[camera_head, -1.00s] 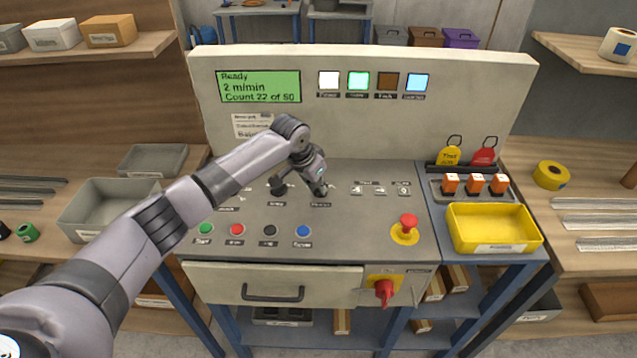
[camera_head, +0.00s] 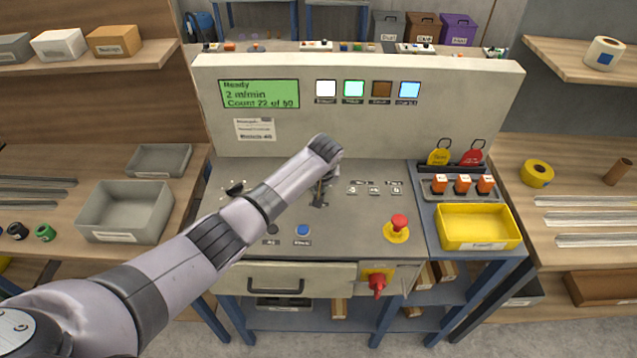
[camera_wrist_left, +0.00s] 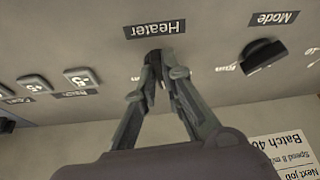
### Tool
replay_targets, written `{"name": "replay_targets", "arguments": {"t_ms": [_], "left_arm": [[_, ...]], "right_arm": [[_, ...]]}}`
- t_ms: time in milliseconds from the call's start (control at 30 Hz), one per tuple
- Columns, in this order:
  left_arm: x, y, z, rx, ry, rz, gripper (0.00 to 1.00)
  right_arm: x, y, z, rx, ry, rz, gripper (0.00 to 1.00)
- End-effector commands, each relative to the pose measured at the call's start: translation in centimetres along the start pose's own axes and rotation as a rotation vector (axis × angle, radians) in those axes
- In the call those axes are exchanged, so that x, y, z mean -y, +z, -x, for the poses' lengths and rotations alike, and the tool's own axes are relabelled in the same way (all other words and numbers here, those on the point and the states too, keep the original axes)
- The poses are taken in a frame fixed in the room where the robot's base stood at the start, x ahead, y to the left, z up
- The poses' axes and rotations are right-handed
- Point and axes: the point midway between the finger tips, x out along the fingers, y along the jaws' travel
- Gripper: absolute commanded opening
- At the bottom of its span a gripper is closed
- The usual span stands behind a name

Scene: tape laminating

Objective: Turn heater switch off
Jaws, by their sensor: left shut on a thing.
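The heater switch (camera_wrist_left: 154,57) sits just below the Heater label (camera_wrist_left: 155,29) in the left wrist view, which shows the panel upside down. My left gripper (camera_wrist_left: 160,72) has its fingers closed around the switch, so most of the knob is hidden. In the head view my left gripper (camera_head: 319,192) points down onto the console, and my own wrist covers part of the area. The switch's setting cannot be read. My right gripper is not in view.
The mode knob (camera_wrist_left: 263,55) is beside the heater switch. Small rate buttons (camera_head: 376,189) lie to the right in the head view, with a red emergency stop (camera_head: 398,223) nearer the front. The display panel (camera_head: 260,93) rises behind. A yellow tray (camera_head: 478,243) stands at right.

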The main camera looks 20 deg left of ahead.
Motion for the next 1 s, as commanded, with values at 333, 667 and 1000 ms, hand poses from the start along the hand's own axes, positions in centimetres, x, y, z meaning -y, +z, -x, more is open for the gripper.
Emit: {"name": "replay_targets", "arguments": {"t_ms": [333, 667, 1000], "left_arm": [[-0.5, 0.1, -0.3, 0.001, -0.122, 0.298, 0.00], [-0.6, 0.0, -0.3, -0.001, -0.210, 0.510, 0.00], [-0.6, -0.2, -0.2, 0.000, -0.250, 0.607, 0.00]], "right_arm": [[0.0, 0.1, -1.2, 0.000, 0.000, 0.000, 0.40], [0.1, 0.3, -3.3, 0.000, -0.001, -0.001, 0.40], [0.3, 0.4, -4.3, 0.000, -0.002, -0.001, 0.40]]}}
